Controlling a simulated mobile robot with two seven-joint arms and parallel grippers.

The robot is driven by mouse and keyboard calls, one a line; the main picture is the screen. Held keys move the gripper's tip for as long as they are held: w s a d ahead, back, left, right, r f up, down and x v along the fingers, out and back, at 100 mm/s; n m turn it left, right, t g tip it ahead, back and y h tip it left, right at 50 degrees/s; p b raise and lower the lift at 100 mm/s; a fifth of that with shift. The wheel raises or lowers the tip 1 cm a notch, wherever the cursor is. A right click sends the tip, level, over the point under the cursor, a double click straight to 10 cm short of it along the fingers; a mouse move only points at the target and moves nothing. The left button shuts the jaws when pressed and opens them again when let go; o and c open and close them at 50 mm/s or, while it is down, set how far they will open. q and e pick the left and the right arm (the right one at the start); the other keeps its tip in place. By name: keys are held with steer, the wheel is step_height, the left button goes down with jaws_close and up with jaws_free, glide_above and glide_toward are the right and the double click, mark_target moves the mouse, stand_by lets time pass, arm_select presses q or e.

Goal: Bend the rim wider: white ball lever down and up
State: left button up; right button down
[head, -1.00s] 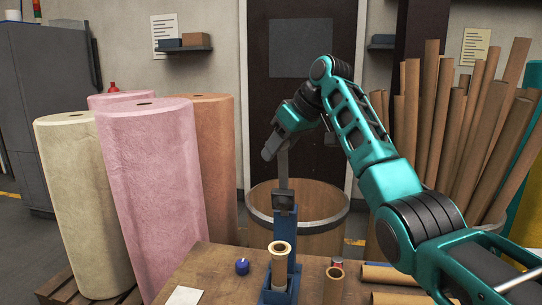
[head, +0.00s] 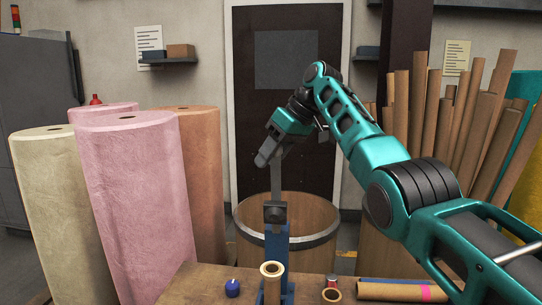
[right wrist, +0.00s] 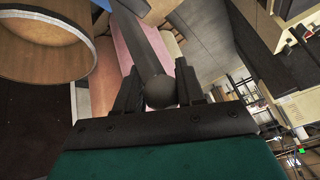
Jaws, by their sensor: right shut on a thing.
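My right gripper (head: 268,157) is shut at the top of an upright grey lever (head: 276,181). In the right wrist view its fingers (right wrist: 160,95) close on the lever's ball (right wrist: 160,91), which looks dark grey there rather than white. The lever rises from a dark block on a blue press (head: 277,243) at the table. A cardboard tube (head: 271,284) with a pale, ringed rim (head: 271,268) stands upright in front of the press; its lower part is cut off by the frame. My left gripper is not in view.
A large round bin (head: 315,215) stands behind the press. Tall felt rolls (head: 135,200) stand at left.

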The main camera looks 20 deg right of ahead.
steer(key=shift+s+a+f, duration=0.1)
steer(key=shift+f, duration=0.25)
steer(key=c, duration=0.8)
jaws_free()
steer(key=shift+r, duration=0.2)
steer(key=shift+r, duration=0.1)
steer(key=v, duration=1.2)
steer(key=shift+d+r, duration=0.25)
